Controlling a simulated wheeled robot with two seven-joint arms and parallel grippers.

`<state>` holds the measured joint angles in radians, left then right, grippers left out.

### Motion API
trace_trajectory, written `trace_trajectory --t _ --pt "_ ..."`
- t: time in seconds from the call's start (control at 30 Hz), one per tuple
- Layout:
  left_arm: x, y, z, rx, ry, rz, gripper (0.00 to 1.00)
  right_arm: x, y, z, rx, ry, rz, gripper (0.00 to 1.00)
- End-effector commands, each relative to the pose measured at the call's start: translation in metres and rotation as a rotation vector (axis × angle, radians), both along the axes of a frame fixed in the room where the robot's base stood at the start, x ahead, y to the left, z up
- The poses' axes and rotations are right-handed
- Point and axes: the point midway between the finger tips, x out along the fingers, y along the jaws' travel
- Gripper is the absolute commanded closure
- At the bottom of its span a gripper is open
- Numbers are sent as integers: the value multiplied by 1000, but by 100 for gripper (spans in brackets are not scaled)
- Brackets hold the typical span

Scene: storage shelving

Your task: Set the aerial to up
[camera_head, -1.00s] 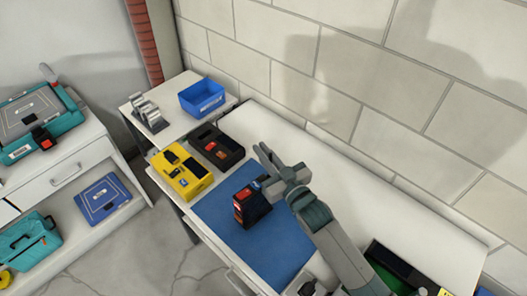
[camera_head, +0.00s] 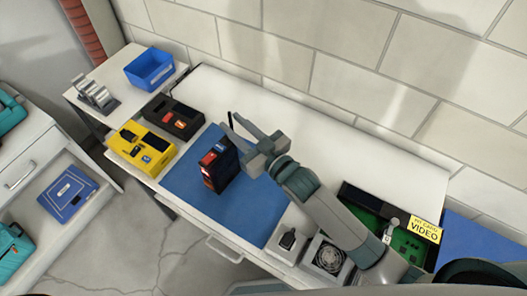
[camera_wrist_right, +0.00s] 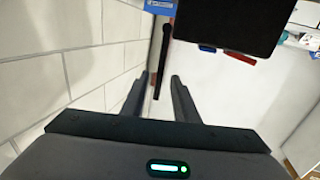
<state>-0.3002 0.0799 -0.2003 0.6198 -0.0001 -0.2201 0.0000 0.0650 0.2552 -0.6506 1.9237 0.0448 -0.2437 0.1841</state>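A black box-shaped device (camera_head: 224,166) with red and blue parts on its face stands on the blue mat (camera_head: 196,190). In the right wrist view its dark body (camera_wrist_right: 225,22) is at the top. A thin black rod, the aerial (camera_wrist_right: 163,55), runs beside the body and reaches between my fingers. In the head view a thin dark rod (camera_head: 229,118) rises steeply by the fingers and appears to be the aerial. My right gripper (camera_head: 233,131) is open at the device's upper right. Gaps show on both sides of the rod (camera_wrist_right: 155,85). My left gripper is out of view.
A yellow device (camera_head: 140,147) and a black case (camera_head: 172,117) sit left of the mat. A blue bin (camera_head: 150,69) is behind them. A fan unit (camera_head: 328,258) and a green circuit board (camera_head: 405,243) lie near my right arm. The wall closes off the back.

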Motion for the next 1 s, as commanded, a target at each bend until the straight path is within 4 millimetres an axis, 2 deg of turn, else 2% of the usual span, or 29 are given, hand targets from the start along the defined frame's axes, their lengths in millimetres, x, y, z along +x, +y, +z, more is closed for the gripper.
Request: trace_trajectory --t 0.3,0.5,0.7,1.0 --pt "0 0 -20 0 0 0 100 -52 -41 -4 -2 1 0 73" --pt "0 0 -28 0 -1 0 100 -76 -60 -3 -2 2 -1 73" --pt "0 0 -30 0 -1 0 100 -87 -69 -1 -1 0 -1 73" --pt "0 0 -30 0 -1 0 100 -89 -70 0 -1 0 -1 73"
